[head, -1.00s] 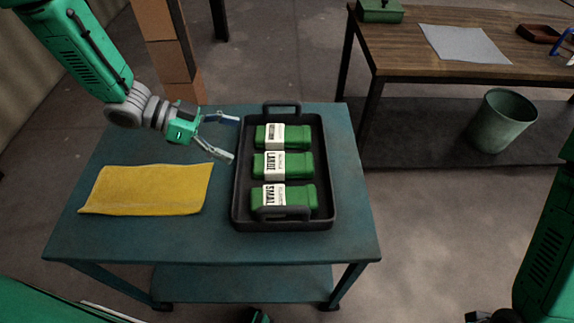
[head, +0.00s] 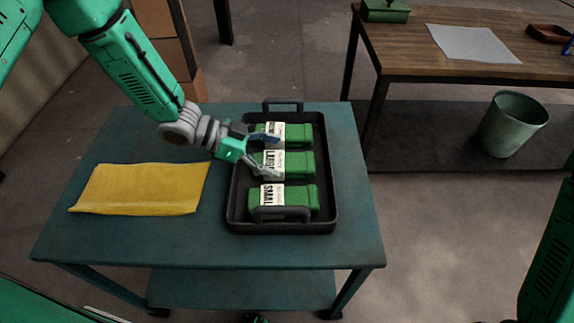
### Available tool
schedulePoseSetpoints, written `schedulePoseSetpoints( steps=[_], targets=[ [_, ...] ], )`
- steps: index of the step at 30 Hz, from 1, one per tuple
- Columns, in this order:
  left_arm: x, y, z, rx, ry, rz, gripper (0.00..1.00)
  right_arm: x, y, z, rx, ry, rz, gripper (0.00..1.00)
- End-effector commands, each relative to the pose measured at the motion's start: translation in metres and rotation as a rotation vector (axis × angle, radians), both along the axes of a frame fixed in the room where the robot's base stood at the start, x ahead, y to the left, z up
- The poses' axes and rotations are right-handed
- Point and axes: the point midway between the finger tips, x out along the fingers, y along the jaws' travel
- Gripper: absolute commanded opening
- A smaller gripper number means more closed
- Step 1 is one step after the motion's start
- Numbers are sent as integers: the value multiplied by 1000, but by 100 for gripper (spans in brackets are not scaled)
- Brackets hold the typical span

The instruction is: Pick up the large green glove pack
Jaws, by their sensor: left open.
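The large green glove pack (head: 298,164) lies in the middle of a black tray (head: 230,205), with a white label reading LARGE on its left end. Another green pack (head: 297,134) lies behind it, its label partly hidden by my gripper. A green pack labelled SMALL (head: 300,195) lies in front, partly behind the tray's near handle. My left gripper (head: 272,155) is open over the left side of the tray. Its fingers point right, at the label end of the large pack; I cannot tell whether they touch it.
The tray stands on a blue-green cart (head: 210,245). A yellow cloth (head: 140,190) lies left of the tray. A wooden table (head: 400,50) at the back right holds a grey sheet (head: 472,44) and a green box (head: 385,10). A bin (head: 512,124) stands below it.

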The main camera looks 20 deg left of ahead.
Motion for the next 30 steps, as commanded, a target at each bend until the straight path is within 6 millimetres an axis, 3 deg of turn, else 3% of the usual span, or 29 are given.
schedulePoseSetpoints(
  steps=[7,15,20,30],
  targets=[
    [5,-26,-17,-1,0,0,80,0,1,-6,1,0,1,38],
    [5,-33,-16,4,-1,0,80,0,0,-6,1,0,1,38],
    [6,-32,-16,4,-1,0,24,0,0,-6,0,0,1,38],
    [6,-29,-13,-1,-2,0,24,0,0,-5,1,0,1,38]
  ],
)
